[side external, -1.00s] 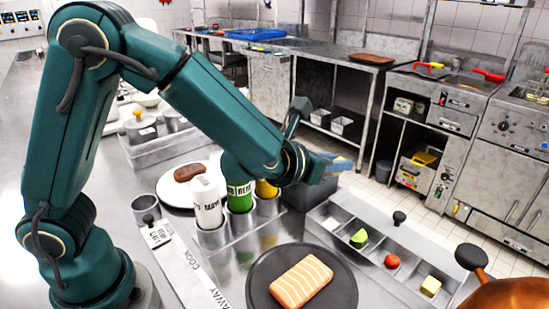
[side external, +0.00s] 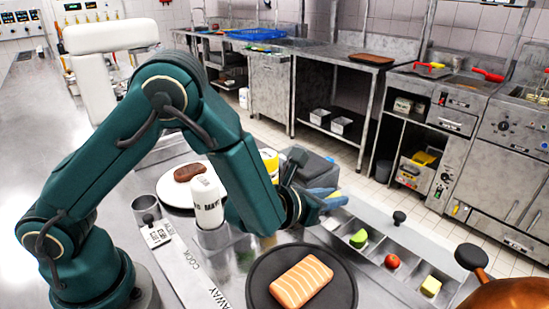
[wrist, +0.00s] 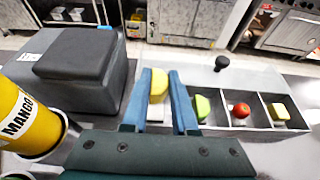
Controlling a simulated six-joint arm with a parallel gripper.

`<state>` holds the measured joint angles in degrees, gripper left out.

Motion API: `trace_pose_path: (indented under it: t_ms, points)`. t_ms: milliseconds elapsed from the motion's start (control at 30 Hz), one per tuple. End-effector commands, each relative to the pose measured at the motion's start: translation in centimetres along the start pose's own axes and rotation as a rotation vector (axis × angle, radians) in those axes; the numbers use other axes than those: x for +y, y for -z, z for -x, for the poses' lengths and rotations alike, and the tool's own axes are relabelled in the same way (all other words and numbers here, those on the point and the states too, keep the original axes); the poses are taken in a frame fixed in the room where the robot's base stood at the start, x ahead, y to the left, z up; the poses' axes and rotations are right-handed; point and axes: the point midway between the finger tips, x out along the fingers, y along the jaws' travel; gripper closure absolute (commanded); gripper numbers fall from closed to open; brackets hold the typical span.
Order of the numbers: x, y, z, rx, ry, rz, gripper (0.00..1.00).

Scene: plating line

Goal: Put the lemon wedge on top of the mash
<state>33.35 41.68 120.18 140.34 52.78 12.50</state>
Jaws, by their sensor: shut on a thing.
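The yellow lemon wedge (wrist: 158,86) is between the blue fingers of my gripper (wrist: 168,90) in the wrist view. My gripper (side external: 328,198) also shows in the side view, shut on the wedge and above the left end of the metal ingredient tray. Only a small yellow edge of the wedge (side external: 334,194) shows there. I cannot make out the mash in either view. A white plate (side external: 172,205) with a brown piece of meat (side external: 189,173) stands behind my arm.
The ingredient tray (side external: 352,268) holds a green wedge (side external: 358,239), a tomato (side external: 392,261) and a pale yellow block (side external: 430,286). A dark plate (side external: 262,293) holds salmon (side external: 302,280). A white bottle (side external: 207,203) and yellow bottle (wrist: 22,118) stand nearby, beside a dark-lidded box (wrist: 80,58).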

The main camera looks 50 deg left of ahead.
Motion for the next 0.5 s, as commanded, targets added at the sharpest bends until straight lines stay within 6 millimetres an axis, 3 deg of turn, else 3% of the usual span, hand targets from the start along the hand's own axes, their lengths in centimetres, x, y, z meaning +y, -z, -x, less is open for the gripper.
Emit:
trace_pose_path:
  t_ms: [500]
  points:
    - [0.0,4.2,-1.7,0.000,0.001,-0.001,1.00]
